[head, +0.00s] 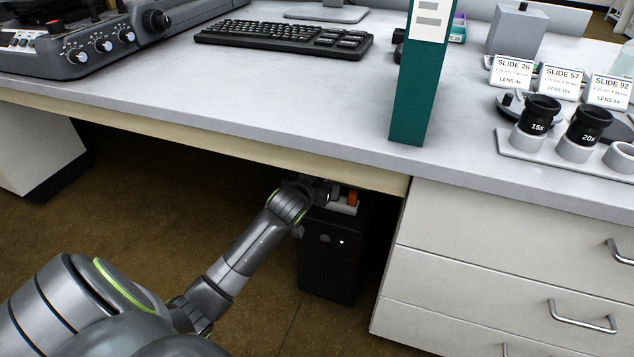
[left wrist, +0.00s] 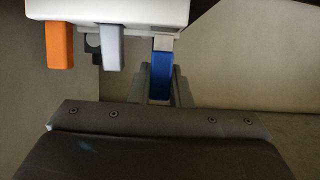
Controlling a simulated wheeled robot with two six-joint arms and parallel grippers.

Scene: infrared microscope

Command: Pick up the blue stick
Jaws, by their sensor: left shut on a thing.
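The blue stick (left wrist: 160,72) shows in the left wrist view, with a silver end toward a white block (left wrist: 110,12). My left gripper (left wrist: 160,84) is shut on the blue stick, one finger on each side of it. The silver end meets or overlaps the block's edge; I cannot tell whether it is inside. In the head view my left gripper (head: 326,192) is under the desk edge, beside the white block (head: 343,208); the blue stick is not discernible there. My right gripper is not in view.
An orange stick (left wrist: 59,46) and a pale grey stick (left wrist: 111,47) project from the white block, left of the blue one. A black computer tower (head: 330,262) stands below. The desk edge (head: 230,146) is close above my arm; drawers (head: 480,270) stand to the right.

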